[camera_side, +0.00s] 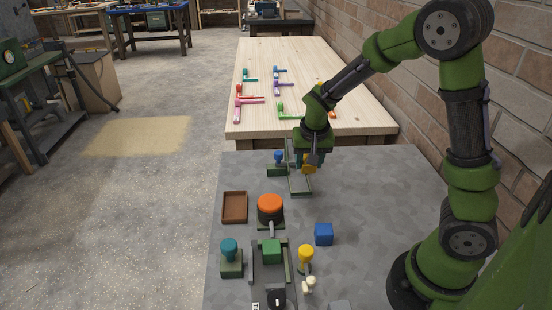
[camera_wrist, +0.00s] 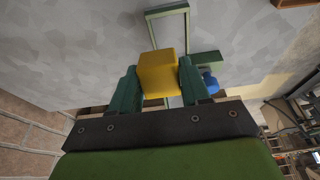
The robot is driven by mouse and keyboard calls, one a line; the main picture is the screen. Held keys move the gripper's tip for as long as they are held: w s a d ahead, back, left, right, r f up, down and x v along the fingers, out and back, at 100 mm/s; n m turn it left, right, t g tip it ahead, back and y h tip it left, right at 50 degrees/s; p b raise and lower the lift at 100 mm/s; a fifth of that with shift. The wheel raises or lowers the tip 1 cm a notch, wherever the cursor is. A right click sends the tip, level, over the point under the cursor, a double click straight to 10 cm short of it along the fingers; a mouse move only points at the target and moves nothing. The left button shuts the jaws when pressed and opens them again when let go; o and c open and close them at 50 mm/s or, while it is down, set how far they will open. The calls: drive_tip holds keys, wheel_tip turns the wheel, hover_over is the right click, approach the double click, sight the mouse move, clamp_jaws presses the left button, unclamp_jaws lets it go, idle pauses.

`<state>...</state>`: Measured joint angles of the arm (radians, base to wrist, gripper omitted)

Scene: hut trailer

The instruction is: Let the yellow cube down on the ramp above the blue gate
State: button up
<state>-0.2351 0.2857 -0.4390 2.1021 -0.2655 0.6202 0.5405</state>
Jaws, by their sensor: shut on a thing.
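My gripper (camera_side: 311,163) is shut on the yellow cube (camera_wrist: 158,73), which sits between its two green fingers in the wrist view. In the side view only a little of the cube (camera_side: 309,169) shows under the gripper. A narrow green-edged grey channel (camera_side: 300,187), which looks like the ramp, lies under and just in front of the gripper. Its green rim (camera_wrist: 167,11) shows past the cube in the wrist view. A blue knob (camera_side: 279,156) on a green block stands at the channel's left side, perhaps the blue gate. Whether the cube touches the channel is unclear.
A brown tray (camera_side: 234,207), an orange-topped round button (camera_side: 270,208), a teal knob (camera_side: 229,250), a green block (camera_side: 271,251), a yellow knob (camera_side: 306,254) and a blue cube (camera_side: 323,234) stand nearer. The wooden table (camera_side: 350,110) behind bears several coloured pieces. The grey bench's right side is clear.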

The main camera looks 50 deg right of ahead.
drive_tip(key=w+d+r+t+h, duration=0.2)
drive_tip(key=w+d+r, duration=0.1)
drive_tip(key=w+d, duration=0.3)
drive_tip(key=shift+w, duration=1.25)
drive_tip(key=shift+f, duration=2.95)
drive_tip(key=shift+f, duration=0.1)
